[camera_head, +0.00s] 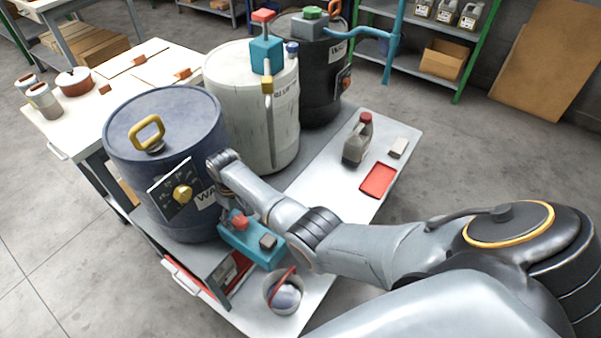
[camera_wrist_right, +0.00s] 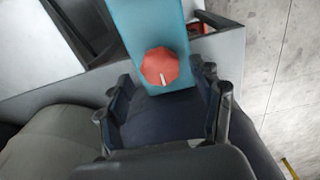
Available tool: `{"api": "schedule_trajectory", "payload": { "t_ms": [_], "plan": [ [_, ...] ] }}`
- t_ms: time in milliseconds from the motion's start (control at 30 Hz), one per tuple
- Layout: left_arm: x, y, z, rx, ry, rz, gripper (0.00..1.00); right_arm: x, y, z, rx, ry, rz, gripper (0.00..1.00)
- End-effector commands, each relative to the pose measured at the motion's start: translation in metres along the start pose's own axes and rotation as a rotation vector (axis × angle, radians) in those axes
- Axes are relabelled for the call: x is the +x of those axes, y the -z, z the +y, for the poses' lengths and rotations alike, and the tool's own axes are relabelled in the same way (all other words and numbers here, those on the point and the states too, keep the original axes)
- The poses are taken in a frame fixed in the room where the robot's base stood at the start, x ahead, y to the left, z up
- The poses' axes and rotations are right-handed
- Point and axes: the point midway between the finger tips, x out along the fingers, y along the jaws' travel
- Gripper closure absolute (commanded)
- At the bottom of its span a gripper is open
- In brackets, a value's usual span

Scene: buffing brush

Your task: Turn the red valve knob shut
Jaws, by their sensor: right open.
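A red knob (camera_head: 239,223) sits on a teal block (camera_head: 262,254) at the front of the workbench. In the right wrist view the red knob (camera_wrist_right: 160,66) is faceted, with a white mark pointing toward the bottom of the picture, on the teal body (camera_wrist_right: 150,25). My right gripper (camera_wrist_right: 172,98) is open, with the knob just ahead of its fingers, nearer the left one. I cannot tell whether they touch it. In the head view my right forearm hides most of this gripper. My left gripper is not in view.
A blue drum (camera_head: 125,120) with a yellow handle and dial stands close left of my arm. White (camera_head: 225,90) and black (camera_head: 318,75) drums stand behind. A round silver-and-red item (camera_head: 285,295) is in front of the block.

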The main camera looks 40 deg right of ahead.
Motion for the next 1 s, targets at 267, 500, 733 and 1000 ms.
{"api": "schedule_trajectory", "payload": {
  "t_ms": [267,500,733,1000],
  "plan": [
    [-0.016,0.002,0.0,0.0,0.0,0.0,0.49,-0.062,0.001,0.001,0.003,-0.001,0.005,0.33],
    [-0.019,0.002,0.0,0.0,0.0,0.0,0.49,-0.109,0.001,0.001,0.004,-0.001,0.005,0.33],
    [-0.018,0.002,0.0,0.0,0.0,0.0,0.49,-0.096,-0.022,-0.004,0.023,-0.003,0.018,0.33],
    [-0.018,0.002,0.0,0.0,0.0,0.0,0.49,-0.06,-0.061,-0.01,0.056,-0.013,0.058,0.33]
  ]
}}
